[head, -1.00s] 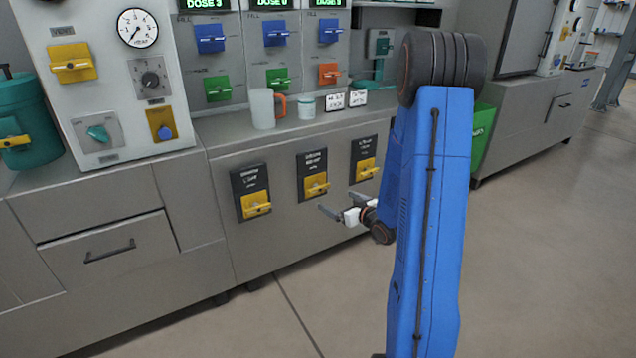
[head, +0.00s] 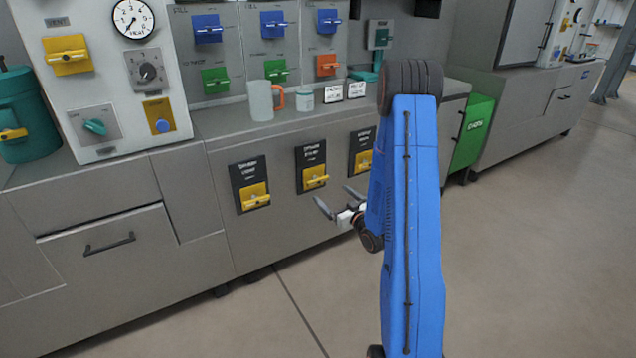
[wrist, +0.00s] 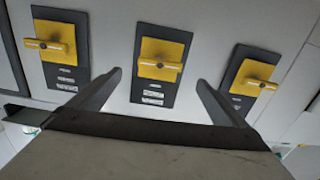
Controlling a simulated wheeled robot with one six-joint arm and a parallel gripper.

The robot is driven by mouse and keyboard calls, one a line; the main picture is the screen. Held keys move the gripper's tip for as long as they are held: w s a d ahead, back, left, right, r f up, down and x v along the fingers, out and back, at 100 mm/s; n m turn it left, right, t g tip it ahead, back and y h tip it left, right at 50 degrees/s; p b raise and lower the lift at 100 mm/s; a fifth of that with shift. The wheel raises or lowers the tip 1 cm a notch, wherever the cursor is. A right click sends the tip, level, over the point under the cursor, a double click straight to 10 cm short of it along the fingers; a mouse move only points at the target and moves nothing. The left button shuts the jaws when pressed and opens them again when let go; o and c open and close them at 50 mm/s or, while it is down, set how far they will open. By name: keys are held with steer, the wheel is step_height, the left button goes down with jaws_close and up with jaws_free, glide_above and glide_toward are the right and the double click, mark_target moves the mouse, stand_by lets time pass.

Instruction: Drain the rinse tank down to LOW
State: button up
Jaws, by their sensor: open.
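Three yellow valve handles on dark plates line the lower cabinet front: left (head: 254,196), middle (head: 315,178) and right (head: 363,161). All three lie across their plates; the plate lettering is too blurred to tell which is the rinse drain. My gripper (head: 337,200) is open and empty in front of the cabinet, below and between the middle and right handles in the head view. The wrist view, which appears upside down, shows the middle handle (wrist: 160,61) beyond and between the open fingers (wrist: 160,79). They look apart from the handle.
Above the counter are blue handles (head: 272,25) and green or orange handles (head: 326,65). A clear jug (head: 261,100), a cup (head: 305,99) and small label cards (head: 334,94) stand on the counter. Floor in front is clear.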

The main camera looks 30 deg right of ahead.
mark_target(319, 182)
steer(key=w, duration=1.1)
steer(key=shift+w+a, duration=0.25)
steer(key=shift+w, duration=0.15)
steer(key=c, duration=1)
